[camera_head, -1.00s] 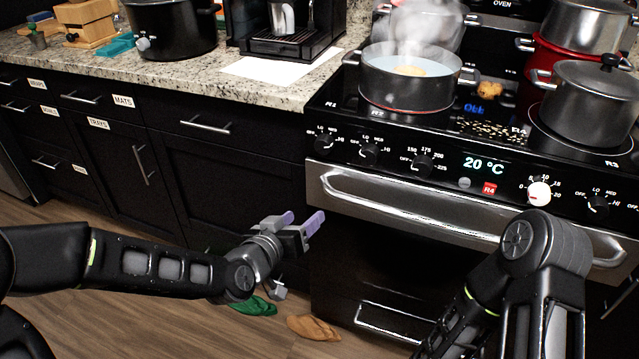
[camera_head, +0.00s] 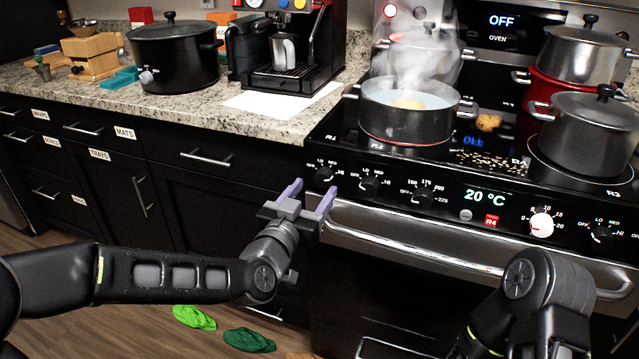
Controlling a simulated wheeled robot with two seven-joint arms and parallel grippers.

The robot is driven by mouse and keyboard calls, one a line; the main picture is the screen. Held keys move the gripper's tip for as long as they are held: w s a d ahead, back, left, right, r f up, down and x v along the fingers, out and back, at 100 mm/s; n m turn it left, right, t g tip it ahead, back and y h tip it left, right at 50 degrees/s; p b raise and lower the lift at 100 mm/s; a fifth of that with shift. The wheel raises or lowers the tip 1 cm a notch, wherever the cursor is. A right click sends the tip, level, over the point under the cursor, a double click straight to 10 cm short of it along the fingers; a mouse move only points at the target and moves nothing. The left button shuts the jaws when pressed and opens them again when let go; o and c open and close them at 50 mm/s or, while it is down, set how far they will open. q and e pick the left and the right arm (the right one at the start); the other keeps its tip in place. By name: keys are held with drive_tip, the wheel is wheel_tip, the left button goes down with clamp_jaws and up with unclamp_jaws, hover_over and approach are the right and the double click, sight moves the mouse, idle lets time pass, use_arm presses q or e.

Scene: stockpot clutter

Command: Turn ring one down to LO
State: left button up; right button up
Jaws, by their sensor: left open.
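The leftmost stove knob (camera_head: 324,174) is black, with LO, MED and HI marks around it; its exact setting is too small to read. A second similar knob (camera_head: 369,183) sits just right of it. A steaming pot (camera_head: 405,118) stands on a glowing ring at the cooktop's front left, behind these knobs. My left gripper (camera_head: 311,195) is open and empty, its purple fingers pointing up toward the panel, just below and left of the leftmost knob. Contact with the panel cannot be told. My right arm shows at lower right; its gripper is out of view.
The oven handle (camera_head: 440,238) juts out below the panel. A temperature knob (camera_head: 422,195), a 20 °C display (camera_head: 484,196), a white timer knob (camera_head: 541,224) and another black knob (camera_head: 601,235) lie to the right. Green cloths (camera_head: 248,340) lie on the floor.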

sight(322, 179)
use_arm(q)
drive_tip(key=x, duration=0.4)
clamp_jaws()
idle(0.6)
